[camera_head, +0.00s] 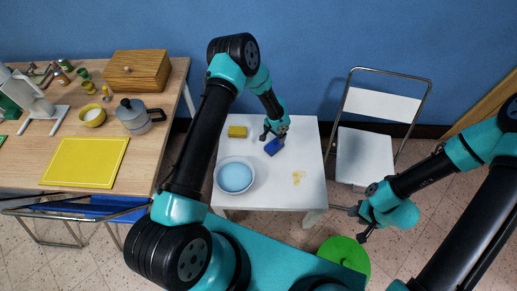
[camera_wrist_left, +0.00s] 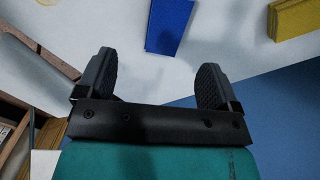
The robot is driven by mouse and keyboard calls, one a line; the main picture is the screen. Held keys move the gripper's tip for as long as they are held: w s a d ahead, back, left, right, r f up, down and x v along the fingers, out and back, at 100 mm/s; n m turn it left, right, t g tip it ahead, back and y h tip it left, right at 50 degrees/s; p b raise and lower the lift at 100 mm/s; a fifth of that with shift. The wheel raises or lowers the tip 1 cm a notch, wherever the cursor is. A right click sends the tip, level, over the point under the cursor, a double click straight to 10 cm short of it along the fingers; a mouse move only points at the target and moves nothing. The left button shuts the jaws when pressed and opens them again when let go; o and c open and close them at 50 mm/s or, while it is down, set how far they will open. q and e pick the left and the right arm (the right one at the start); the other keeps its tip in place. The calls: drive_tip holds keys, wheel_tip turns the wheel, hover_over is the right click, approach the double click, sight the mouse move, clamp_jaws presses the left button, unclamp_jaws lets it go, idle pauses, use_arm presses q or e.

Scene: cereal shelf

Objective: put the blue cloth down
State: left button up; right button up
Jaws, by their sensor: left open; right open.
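The blue cloth (camera_head: 273,147) lies on the small white table (camera_head: 310,160), near its middle. It shows as a flat blue shape in the left wrist view (camera_wrist_left: 170,24), beyond the fingertips and apart from them. My left gripper (camera_head: 268,134) is over the table right by the cloth. In the left wrist view the left gripper's fingers (camera_wrist_left: 155,75) are spread with nothing between them. My right gripper (camera_head: 358,222) is off the table's right side, in front of the white chair, and holds nothing that I can see.
A yellow sponge-like block (camera_head: 237,132) and a bowl of blue liquid (camera_head: 235,176) share the white table with a yellowish stain (camera_head: 298,178). A white folding chair (camera_head: 366,157) stands right. A wooden table (camera_head: 80,140) with kitchen items stands left. A green round object (camera_head: 343,254) is below.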

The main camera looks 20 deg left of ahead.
use_arm(q)
drive_tip(key=s+a+r+n+h, duration=0.1)
drive_tip(key=s+r+n, duration=0.1)
drive_tip(key=s, duration=0.7)
drive_tip(key=s+a+r+n+h, duration=0.1)
drive_tip(key=s+r, duration=0.3)
drive_tip(key=s, duration=0.5)
drive_tip(key=s+a+r+n+t+h, duration=0.1)
drive_tip(key=s+a+r+n, duration=0.1)
drive_tip(key=s, duration=0.8)
drive_tip(key=shift+r+n, duration=0.8)
drive_tip(key=shift+r, duration=0.1)
drive_tip(key=shift+o, duration=0.5)
drive_tip(key=shift+d, duration=0.1)
drive_tip(key=shift+w, duration=0.15)
